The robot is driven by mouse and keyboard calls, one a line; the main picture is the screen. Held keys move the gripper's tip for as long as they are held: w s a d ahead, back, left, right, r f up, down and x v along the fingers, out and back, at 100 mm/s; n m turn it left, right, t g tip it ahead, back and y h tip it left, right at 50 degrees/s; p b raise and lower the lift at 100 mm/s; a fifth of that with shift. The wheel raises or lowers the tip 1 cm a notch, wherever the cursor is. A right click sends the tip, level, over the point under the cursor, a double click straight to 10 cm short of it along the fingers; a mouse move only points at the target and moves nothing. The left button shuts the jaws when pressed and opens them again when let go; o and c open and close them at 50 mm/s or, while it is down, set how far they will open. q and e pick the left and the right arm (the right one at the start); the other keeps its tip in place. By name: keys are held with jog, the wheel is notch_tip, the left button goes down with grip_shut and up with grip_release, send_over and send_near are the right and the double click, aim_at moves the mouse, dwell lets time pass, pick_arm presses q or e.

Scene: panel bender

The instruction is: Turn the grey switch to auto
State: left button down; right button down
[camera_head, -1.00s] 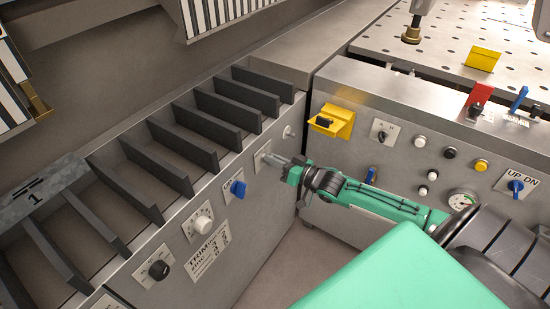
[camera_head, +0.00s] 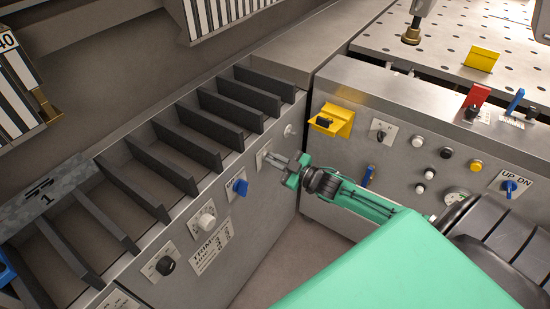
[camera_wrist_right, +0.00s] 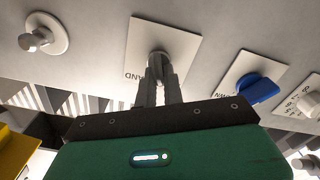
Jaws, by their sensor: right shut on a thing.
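The grey switch (camera_wrist_right: 156,60) sits on a white label plate (camera_wrist_right: 180,40) on the sloping front of the left machine; lettering that reads like HAND shows upside down in the right wrist view. My right gripper (camera_wrist_right: 160,80) has its two narrow fingers closed around the switch. In the head view the right gripper (camera_head: 272,159) reaches the same plate (camera_head: 262,152) from the right, and its fingers mostly hide the switch. The switch's exact setting and the AUTO mark cannot be made out. My left gripper is not in view.
A blue switch (camera_head: 239,187), a white knob (camera_head: 206,221) and a black knob (camera_head: 165,266) lie along the same panel. A round fitting (camera_wrist_right: 38,36) is on the switch's other side. Dark dividers (camera_head: 190,147) stand above.

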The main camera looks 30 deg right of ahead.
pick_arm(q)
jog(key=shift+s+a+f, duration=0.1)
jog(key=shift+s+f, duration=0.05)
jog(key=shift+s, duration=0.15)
pick_arm(e)
jog(key=shift+n, duration=0.6)
jog(key=c, duration=1.5)
grip_release()
